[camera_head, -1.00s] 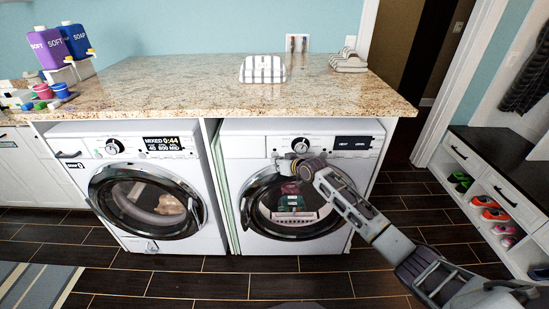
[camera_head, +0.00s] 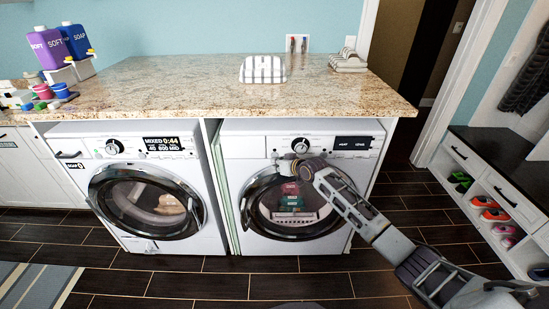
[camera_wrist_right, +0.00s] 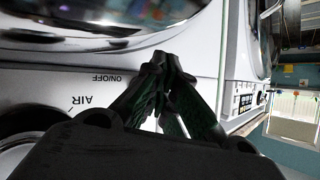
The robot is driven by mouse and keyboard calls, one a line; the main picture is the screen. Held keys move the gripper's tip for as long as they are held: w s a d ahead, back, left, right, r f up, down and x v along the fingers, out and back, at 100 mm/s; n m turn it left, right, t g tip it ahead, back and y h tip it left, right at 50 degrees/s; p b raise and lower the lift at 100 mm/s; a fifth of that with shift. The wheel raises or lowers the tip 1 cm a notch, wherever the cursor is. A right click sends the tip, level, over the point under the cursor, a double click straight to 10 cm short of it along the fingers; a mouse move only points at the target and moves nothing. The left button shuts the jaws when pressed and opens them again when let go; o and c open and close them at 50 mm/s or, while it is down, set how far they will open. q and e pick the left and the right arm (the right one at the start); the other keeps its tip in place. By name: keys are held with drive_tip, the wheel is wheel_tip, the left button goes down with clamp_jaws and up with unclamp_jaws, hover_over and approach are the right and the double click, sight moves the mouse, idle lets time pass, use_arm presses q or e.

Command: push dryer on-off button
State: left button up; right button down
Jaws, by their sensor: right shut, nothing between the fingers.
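The dryer (camera_head: 240,145) is the right one of two white front-loaders, with a round dark door, a dial and a small display (camera_head: 353,142). My right gripper (camera_head: 277,159) is at the lower part of its control panel, above the door. In the right wrist view the gripper (camera_wrist_right: 163,60) is shut and empty, fingertips close to the white panel (camera_wrist_right: 60,84). An upside-down ON/OFF label (camera_wrist_right: 108,78) is beside the fingers. I cannot make out the button itself or tell whether the fingertips touch the panel. My left gripper is not in view.
The washer (camera_head: 145,240) stands left of the dryer, its display lit. A granite counter (camera_head: 190,85) runs over both, holding a striped folded cloth (camera_head: 263,69), towels (camera_head: 348,62) and bottles (camera_head: 76,41). A shoe bench (camera_head: 500,160) stands at right.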

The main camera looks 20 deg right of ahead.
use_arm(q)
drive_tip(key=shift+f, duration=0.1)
use_arm(e)
drive_tip(key=shift+w+d, duration=0.15)
drive_tip(key=shift+w, duration=0.35)
idle(0.6)
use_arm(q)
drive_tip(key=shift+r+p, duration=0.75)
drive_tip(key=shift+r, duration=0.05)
use_arm(e)
drive_tip(key=shift+s, duration=0.55)
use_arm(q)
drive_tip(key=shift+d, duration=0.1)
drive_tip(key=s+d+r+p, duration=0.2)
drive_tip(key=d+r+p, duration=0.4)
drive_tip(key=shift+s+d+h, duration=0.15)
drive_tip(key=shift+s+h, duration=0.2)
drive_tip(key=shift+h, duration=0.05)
use_arm(e)
drive_tip(key=s+a, duration=0.2)
drive_tip(key=s, duration=0.3)
drive_tip(key=shift+s, duration=0.35)
